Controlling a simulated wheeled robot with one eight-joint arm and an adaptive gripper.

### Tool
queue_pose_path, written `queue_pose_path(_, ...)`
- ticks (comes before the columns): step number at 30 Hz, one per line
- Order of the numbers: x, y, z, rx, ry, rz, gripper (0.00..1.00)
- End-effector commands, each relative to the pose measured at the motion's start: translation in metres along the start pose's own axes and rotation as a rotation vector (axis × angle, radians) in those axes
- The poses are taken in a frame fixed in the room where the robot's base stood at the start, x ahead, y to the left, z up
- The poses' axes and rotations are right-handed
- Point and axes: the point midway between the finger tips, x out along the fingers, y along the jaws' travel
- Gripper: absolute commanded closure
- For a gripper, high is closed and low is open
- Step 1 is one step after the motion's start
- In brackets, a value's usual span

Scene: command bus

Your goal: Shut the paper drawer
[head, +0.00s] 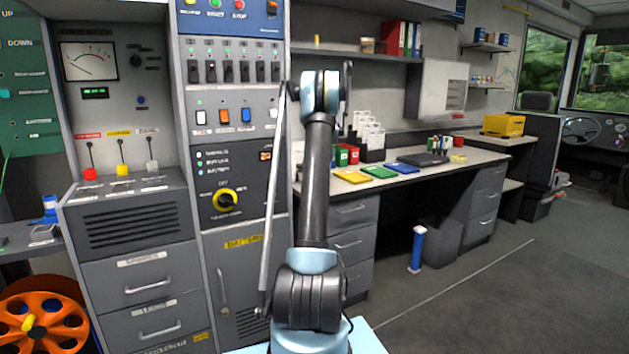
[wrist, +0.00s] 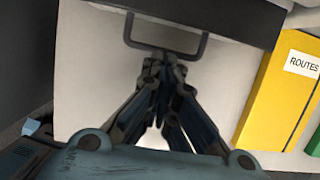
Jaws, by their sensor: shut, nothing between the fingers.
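In the wrist view a dark drawer front (wrist: 225,18) runs along the top edge, with a dark U-shaped handle (wrist: 166,51) sticking out over a pale surface. It seems to be the paper drawer, though no label shows. My gripper (wrist: 162,66) is shut and empty, with its fingertips just below the handle bar. I cannot tell whether they touch it. How far the drawer stands open is not visible. In the head view my own arm hides both the gripper and this drawer.
A yellow folder (wrist: 275,85) marked ROUTES lies right of the gripper, with a green one (wrist: 314,138) beside it. A shelf (head: 345,55) hangs above. The floor at right is open.

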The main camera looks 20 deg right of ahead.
Motion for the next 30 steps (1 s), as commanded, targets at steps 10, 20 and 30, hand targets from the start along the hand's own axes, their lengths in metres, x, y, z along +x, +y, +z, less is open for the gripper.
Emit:
queue_pose_path(10,0.005,-0.013,0.015,0.012,0.000,-0.003,1.00)
queue_pose_path(20,0.004,-0.014,0.016,0.013,-0.006,-0.004,1.00)
queue_pose_path(30,-0.006,-0.016,-0.002,0.016,0.001,-0.004,1.00)
